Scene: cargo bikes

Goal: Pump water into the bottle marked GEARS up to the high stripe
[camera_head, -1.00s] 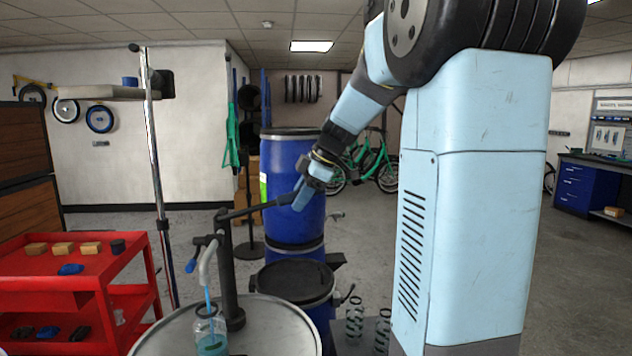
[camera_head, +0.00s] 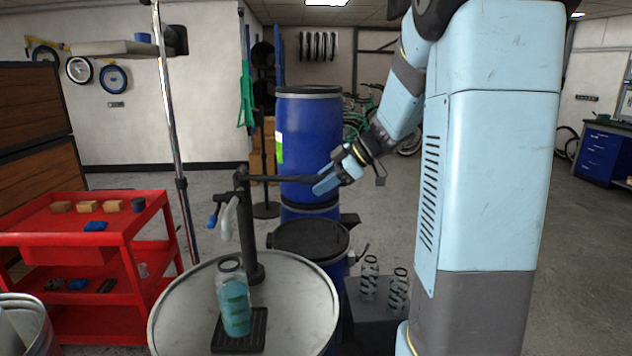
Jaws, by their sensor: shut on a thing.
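A clear bottle (camera_head: 232,268) with a dark ring at its neck stands upright on a small dark drip tray (camera_head: 258,337) on the round drum top. Blue-green water (camera_head: 236,318) fills most of its body, with clear space above. Faint bands cross it; I cannot read a name or tell which is the high stripe. The hand pump (camera_head: 247,225) stands behind it, and its curved grey spout (camera_head: 228,216) is above the bottle mouth. No stream shows. My gripper (camera_head: 327,183) is shut on the outer end of the pump's dark lever (camera_head: 285,178), which is about level.
A red cart (camera_head: 110,222) with small blocks stands left of the drum top (camera_head: 185,310). A metal pole (camera_head: 170,110) rises between them. A blue barrel (camera_head: 310,140) and a black-lidded drum (camera_head: 310,238) stand behind.

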